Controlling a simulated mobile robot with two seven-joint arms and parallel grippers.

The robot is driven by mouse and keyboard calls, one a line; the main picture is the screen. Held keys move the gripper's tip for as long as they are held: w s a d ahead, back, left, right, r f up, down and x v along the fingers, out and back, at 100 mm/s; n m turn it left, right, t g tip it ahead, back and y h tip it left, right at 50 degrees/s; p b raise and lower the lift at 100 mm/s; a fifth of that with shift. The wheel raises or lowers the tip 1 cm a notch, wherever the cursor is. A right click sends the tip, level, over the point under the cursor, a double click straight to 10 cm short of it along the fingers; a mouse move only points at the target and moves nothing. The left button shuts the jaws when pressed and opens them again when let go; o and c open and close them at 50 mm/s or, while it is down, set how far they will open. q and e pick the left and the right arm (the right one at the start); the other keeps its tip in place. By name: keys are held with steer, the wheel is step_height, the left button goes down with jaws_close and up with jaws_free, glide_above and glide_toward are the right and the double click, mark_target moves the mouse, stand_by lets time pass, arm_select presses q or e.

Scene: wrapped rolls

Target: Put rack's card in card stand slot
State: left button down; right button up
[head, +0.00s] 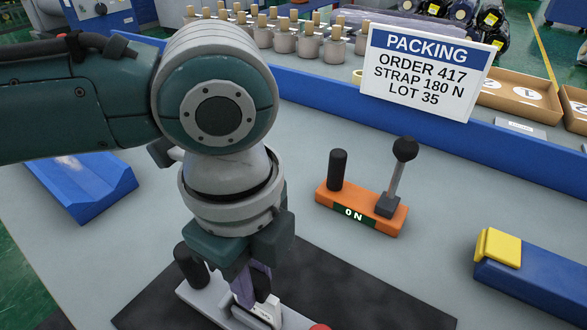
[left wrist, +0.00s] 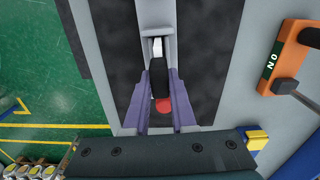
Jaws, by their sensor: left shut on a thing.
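My left gripper (head: 258,285) points down over a light grey device (head: 188,292) on a black mat. In the left wrist view its purple fingers (left wrist: 163,108) are shut around a black grip (left wrist: 159,80), with a white metal part (left wrist: 158,48) beyond it. A red round part (left wrist: 163,105) shows between the fingers. I cannot make out a card rack or a slotted card stand. My right gripper is not in view.
An orange base (head: 362,212) marked "ON", with a black post and a ball-topped lever, stands right of my arm. A blue tray (head: 85,185) lies at left, and a blue block with a yellow end (head: 500,248) at right.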

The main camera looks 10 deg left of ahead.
arm_select(q)
steer(key=shift+f, duration=0.35)
stand_by(0.3)
steer(key=c, duration=0.7)
jaws_free()
steer(key=shift+o, duration=0.2)
step_height(320, 180, up, 10)
steer(key=shift+f+p, duration=0.1)
steer(key=shift+p, duration=0.35)
steer(key=shift+d, duration=0.1)
